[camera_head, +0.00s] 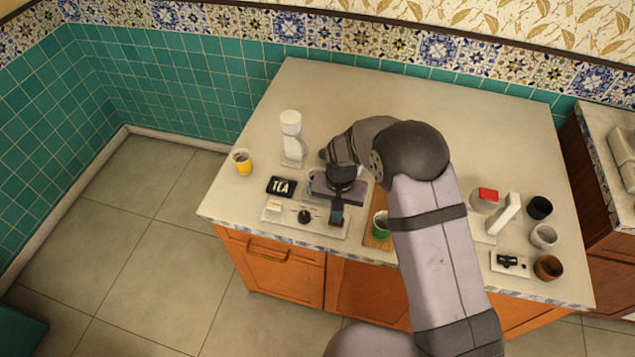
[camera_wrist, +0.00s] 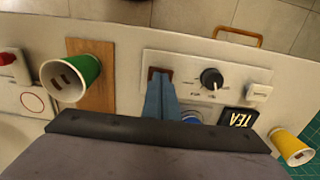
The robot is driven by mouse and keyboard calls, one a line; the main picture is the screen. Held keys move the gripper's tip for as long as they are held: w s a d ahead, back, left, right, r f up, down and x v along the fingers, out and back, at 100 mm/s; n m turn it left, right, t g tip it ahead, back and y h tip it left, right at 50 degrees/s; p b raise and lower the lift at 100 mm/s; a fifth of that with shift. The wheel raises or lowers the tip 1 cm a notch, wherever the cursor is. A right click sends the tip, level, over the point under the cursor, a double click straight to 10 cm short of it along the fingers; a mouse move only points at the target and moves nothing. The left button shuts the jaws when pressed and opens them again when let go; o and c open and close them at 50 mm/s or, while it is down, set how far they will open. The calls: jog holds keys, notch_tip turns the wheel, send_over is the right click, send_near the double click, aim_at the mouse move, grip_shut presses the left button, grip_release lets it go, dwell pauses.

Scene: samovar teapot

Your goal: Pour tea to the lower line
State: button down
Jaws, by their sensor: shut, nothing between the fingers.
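My gripper (camera_head: 337,214) is shut and empty, pointing down over the right part of a white control panel (camera_head: 272,218). In the wrist view the gripper (camera_wrist: 160,82) has its blue fingertips at a dark brown square (camera_wrist: 154,70) on the panel (camera_wrist: 222,63); I cannot tell whether they press it. A black knob (camera_wrist: 211,78) and a white switch (camera_wrist: 258,91) are on the same panel. A black TEA sign (camera_wrist: 239,117) lies beside it. A green cup (camera_wrist: 84,72) stands on a wooden board; two brown marks show inside it. A yellow cup (camera_wrist: 291,146) stands near the counter's left edge.
A white upright appliance (camera_head: 291,132) stands behind the panel. A blue object (camera_wrist: 191,117) is mostly hidden by my gripper. On the right are a red-topped item (camera_head: 487,198), a black cup (camera_head: 540,207), a white cup (camera_head: 543,236) and a brown cup (camera_head: 548,267). The back counter is clear.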

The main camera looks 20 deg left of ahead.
jog(key=shift+r+p, duration=1.85)
jog(key=shift+r, duration=0.7)
jog(key=shift+n, duration=0.8)
jog(key=s+d+r+n+g+h, duration=0.1)
jog(key=s+d+n+g, duration=0.1)
jog(key=s+d, duration=0.55)
jog(key=s+d+n+g+h, duration=0.15)
jog(key=s+d, duration=0.25)
jog(key=s, duration=0.6)
jog(key=s+d+r+m+y, duration=0.2)
jog(key=s+d+r, duration=0.3)
jog(key=d+r, duration=0.2)
jog(key=w+d+r+m+t, duration=0.3)
jog(key=w+d+r, duration=0.1)
jog(key=d+r, duration=0.1)
jog(key=shift+w+d+r, duration=0.15)
jog(key=shift+r, duration=0.3)
